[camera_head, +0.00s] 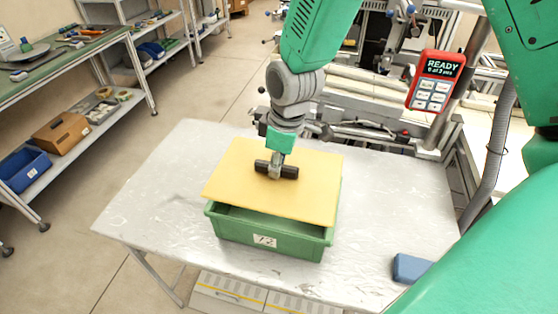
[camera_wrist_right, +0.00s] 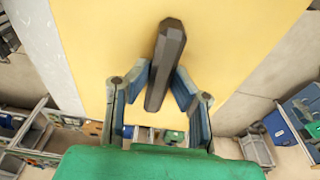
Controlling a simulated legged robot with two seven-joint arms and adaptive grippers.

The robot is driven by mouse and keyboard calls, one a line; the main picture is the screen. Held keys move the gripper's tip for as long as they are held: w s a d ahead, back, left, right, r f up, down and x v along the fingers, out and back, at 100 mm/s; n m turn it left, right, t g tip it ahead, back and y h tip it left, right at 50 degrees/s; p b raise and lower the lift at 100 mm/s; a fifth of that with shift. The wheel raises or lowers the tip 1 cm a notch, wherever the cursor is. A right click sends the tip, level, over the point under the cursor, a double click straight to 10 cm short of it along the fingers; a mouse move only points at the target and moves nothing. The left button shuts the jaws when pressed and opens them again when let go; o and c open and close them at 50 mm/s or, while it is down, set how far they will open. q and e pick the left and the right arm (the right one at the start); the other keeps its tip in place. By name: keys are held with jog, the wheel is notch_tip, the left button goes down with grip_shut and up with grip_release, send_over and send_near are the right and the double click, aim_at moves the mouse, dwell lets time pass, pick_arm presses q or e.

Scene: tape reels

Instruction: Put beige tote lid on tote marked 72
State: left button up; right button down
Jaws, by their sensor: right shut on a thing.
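The beige lid (camera_head: 235,185) is a flat yellowish panel with a dark bar handle (camera_head: 290,172). It hovers over the green tote (camera_head: 235,232), whose front label (camera_head: 265,240) reads 72. The lid hides most of the tote's opening, but the inside shows along the front left, below the lid's front edge. My right gripper (camera_head: 277,161) is shut on the handle from above. In the right wrist view, its two fingers (camera_wrist_right: 160,92) pinch the dark handle (camera_wrist_right: 165,60) against the beige panel (camera_wrist_right: 235,45). My left gripper is not in view.
The tote stands on a grey metal table (camera_head: 150,190) with free room around it. A blue object (camera_head: 410,268) lies at the table's right front. A red READY panel (camera_head: 434,80) hangs at the upper right. Shelves with a blue bin (camera_head: 22,168) and a brown box (camera_head: 60,133) stand left.

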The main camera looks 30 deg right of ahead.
aim_at(275, 181)
jog(key=f, duration=0.1)
jog(key=f+b, duration=0.2)
jog(key=shift+w+a+f, duration=0.1)
jog(key=shift+w+a, duration=0.2)
jog(key=shift+a, duration=0.1)
jog(key=shift+s+d+f+b, duration=0.2)
jog(key=shift+d+f+b, duration=0.1)
jog(key=shift+f+b, duration=0.5)
jog(key=shift+d+f, duration=0.15)
jog(key=shift+w+f, duration=0.1)
jog(key=shift+f, duration=0.15)
jog(key=c, duration=1.3)
grip_release()
jog(key=shift+a, duration=0.2)
jog(key=shift+c, duration=0.2)
jog(key=shift+a, duration=0.1)
